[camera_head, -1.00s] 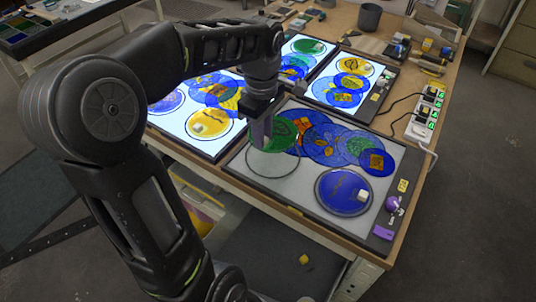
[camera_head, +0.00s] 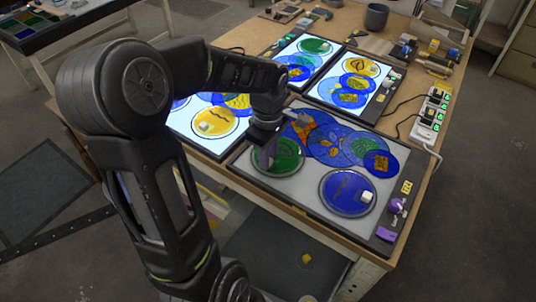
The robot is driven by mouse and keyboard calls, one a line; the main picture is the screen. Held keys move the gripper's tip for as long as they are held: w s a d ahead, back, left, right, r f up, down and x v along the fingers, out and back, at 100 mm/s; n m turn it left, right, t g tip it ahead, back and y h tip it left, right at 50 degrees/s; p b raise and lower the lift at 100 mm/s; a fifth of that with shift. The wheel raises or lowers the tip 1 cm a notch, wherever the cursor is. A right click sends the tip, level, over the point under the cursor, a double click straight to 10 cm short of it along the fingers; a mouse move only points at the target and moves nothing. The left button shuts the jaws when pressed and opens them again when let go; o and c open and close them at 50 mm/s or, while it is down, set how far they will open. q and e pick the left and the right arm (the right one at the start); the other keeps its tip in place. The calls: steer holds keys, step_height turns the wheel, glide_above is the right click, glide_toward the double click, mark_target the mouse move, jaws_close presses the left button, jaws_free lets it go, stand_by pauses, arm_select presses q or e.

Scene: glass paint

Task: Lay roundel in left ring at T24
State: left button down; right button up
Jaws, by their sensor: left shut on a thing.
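The green glass roundel (camera_head: 289,159) is at the left ring (camera_head: 278,176) on the unlit grey panel (camera_head: 310,200) at the front right of the bench. My left gripper (camera_head: 267,152) points down and is shut on the roundel's knob area, which its fingers partly hide. The roundel appears level, within the ring's outline; I cannot tell whether it touches the panel. A blue roundel with a pale knob (camera_head: 347,191) lies in the right ring of the same panel. My right gripper is not in view.
Overlapping blue patterned glass discs (camera_head: 335,143) lie along the panel's back. Lit panels with coloured discs (camera_head: 346,82) stand behind and to the left. A power strip (camera_head: 431,115) with cables is at the right.

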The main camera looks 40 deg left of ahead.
arm_select(q)
steer(key=shift+f, duration=0.15)
steer(key=c, duration=1.3)
jaws_free()
step_height(320, 180, up, 12)
steer(key=shift+r+b, duration=0.2)
steer(key=shift+b, duration=0.1)
